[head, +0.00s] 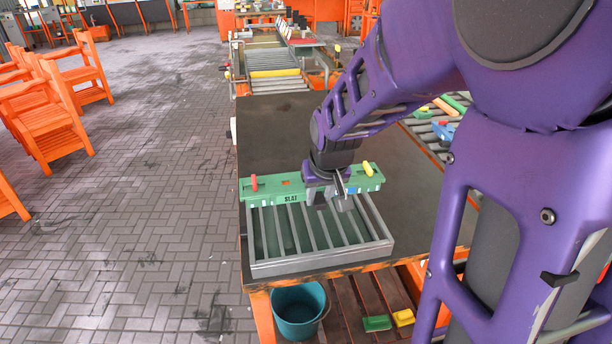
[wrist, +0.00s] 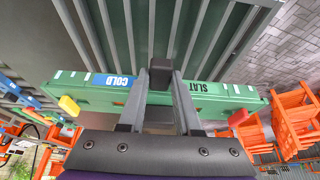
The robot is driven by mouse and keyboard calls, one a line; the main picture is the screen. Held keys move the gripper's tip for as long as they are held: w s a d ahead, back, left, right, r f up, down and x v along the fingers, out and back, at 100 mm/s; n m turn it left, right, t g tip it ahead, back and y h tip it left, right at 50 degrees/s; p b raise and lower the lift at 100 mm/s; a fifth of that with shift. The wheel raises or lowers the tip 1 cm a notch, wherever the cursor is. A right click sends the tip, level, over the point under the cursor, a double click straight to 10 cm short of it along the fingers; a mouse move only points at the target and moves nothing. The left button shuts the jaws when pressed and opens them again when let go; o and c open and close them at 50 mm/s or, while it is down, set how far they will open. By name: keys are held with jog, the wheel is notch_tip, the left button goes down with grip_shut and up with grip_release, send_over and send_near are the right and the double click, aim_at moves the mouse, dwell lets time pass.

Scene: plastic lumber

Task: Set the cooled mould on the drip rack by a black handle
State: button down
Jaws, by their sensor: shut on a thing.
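The green mould (head: 285,193) is a long bar labelled SLAT; the wrist view (wrist: 230,98) also shows a blue COLD label. A red handle (head: 254,183) stands near its left end and a yellow handle (head: 368,169) near its right in the head view. My gripper (wrist: 160,88) is shut near the bar's middle, with a black handle (wrist: 160,68) between its fingertips. The grey drip rack (head: 325,262) lies at the table's near edge. The mould is level along the rack's far side; whether it touches the rack I cannot tell.
The dark table top (head: 275,130) is clear behind the rack. A roller conveyor (head: 425,130) with coloured pieces is at the right. A teal bucket (head: 299,312) stands below the near edge, beside a slatted shelf (head: 360,305). Orange chairs (head: 45,110) stand at the left.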

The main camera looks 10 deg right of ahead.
aim_at(317, 226)
jog(key=shift+w+f+b, duration=0.1)
jog(key=shift+f+b, duration=2.1)
jog(key=shift+f, duration=0.55)
jog(key=shift+f+b, duration=0.6)
jog(key=c, duration=0.6)
grip_release()
jog(key=o, duration=0.5)
jog(key=shift+f, duration=0.15)
jog(key=shift+r+p, duration=2.65)
jog(key=shift+r, duration=0.95)
